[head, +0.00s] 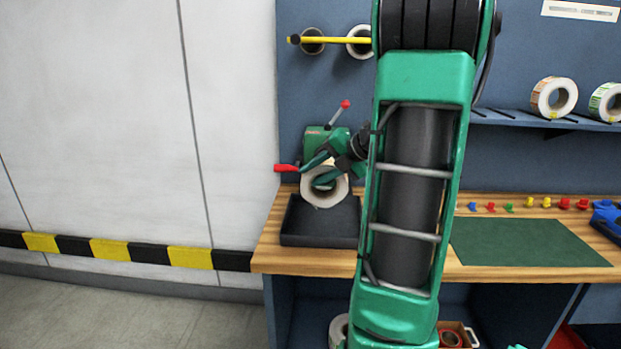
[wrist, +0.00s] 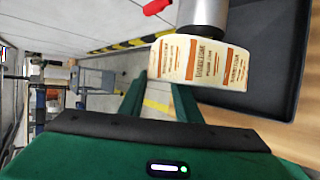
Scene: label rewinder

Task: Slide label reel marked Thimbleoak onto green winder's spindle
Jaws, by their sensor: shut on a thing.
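The green winder (head: 321,143) stands at the bench's left end, with a red-knobbed lever on top and a red handle at its left. A white label reel (head: 313,196) is at its front, bore facing the head camera. My gripper (head: 322,172) is shut on this reel, with green finger parts over its bore. In the wrist view, orange-and-white labels wrap the reel (wrist: 205,62), just beyond my fingers (wrist: 163,88); I cannot read its name surely. A grey cylinder (wrist: 204,14) adjoins the reel. Whether the reel is around the spindle cannot be told.
A black tray (head: 318,240) lies below the reel. Two reels hang on a yellow rod (head: 338,40); others stand on the right shelf (head: 535,119). A green mat (head: 525,243) and small coloured pieces lie on the bench. My arm hides the middle.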

